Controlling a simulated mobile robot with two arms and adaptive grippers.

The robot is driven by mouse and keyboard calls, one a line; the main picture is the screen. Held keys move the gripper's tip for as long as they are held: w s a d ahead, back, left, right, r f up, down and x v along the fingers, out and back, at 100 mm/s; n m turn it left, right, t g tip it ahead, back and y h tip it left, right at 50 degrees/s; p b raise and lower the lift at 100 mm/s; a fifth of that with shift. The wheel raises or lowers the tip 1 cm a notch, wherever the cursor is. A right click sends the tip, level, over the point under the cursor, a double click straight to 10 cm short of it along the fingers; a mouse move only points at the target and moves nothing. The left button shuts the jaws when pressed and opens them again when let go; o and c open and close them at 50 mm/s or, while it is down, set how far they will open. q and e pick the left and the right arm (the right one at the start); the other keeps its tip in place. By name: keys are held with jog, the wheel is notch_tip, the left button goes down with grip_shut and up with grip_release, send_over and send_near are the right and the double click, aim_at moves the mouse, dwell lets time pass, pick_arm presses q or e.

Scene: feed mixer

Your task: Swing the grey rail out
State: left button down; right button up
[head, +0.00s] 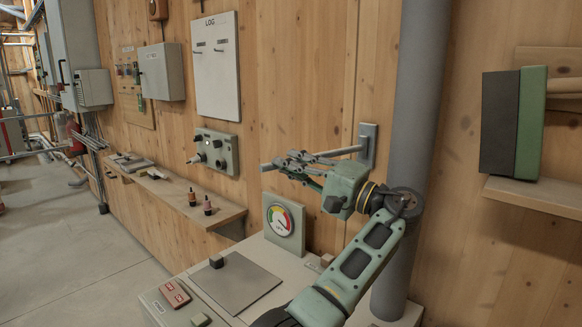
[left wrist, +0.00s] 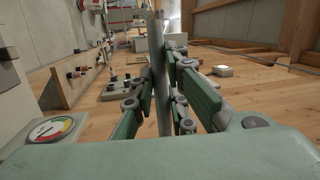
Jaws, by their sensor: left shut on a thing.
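The grey rail (head: 340,151) sticks out from a grey bracket (head: 368,143) on the wooden wall, and its free end points left in the head view. My left gripper (head: 291,163) is shut on the rail near its free end. In the left wrist view the rail (left wrist: 160,75) runs between the green-padded fingers of the left gripper (left wrist: 172,85). The fingers hide part of the rail in the head view. My right gripper is not in view.
Below the rail stands a console (head: 195,281) with a round gauge (head: 284,223). A thick grey pipe (head: 415,105) rises right of the bracket. A control box (head: 216,151) and a wooden shelf (head: 175,195) with small bottles are on the wall to the left.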

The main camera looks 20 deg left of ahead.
pick_arm(q)
jog(key=c, duration=1.7)
grip_release()
jog(key=shift+w, duration=0.15)
jog(key=shift+c, duration=0.2)
